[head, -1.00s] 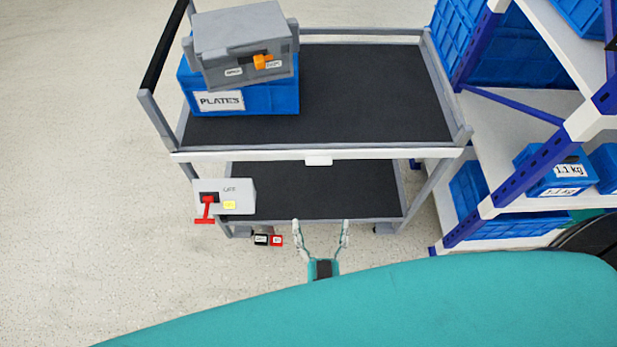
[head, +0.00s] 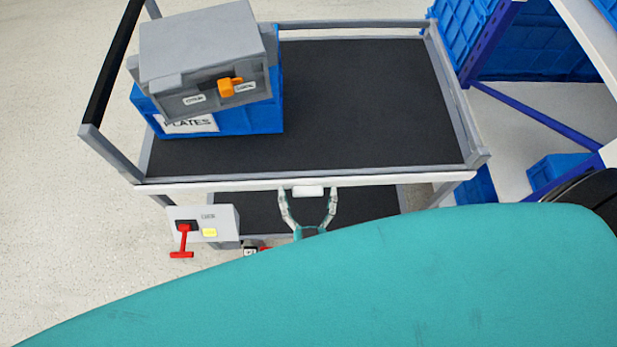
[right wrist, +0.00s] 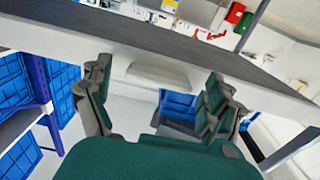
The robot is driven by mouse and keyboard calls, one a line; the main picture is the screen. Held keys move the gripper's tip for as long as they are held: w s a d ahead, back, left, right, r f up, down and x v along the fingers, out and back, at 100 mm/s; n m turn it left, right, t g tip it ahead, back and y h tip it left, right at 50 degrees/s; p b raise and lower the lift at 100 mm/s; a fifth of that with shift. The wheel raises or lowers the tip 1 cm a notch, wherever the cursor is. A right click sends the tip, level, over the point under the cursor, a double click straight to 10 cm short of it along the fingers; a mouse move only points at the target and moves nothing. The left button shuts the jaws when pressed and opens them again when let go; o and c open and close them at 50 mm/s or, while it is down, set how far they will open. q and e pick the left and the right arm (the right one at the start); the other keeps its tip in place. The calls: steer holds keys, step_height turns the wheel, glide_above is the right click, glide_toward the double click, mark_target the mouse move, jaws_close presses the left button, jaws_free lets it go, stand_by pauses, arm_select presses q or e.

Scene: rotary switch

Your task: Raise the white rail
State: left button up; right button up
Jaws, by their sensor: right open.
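The white rail (head: 235,185) runs along the front edge of the cart's upper shelf, with a small white tab (head: 308,191) near its middle. My right gripper (head: 307,192) is open, its fingers on either side of the tab in the head view. In the right wrist view the rail (right wrist: 60,42) crosses ahead and the tab (right wrist: 158,76) shows between the open fingers (right wrist: 158,74). I cannot tell whether they touch it. My left gripper is not in view.
A grey control box (head: 222,218) with a red lever (head: 182,242) hangs at the cart's front left. A grey case with an orange knob (head: 229,87) sits on a blue PLATES bin (head: 260,118). The dark upper shelf (head: 370,100) is otherwise clear. Blue-framed shelving stands at right.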

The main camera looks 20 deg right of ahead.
mark_target(308, 196)
steer(key=shift+w, duration=0.1)
steer(key=shift+r, duration=0.1)
steer(key=c, duration=1.7)
step_height(308, 196, up, 7)
steer(key=p, duration=0.8)
steer(key=o, duration=1.7)
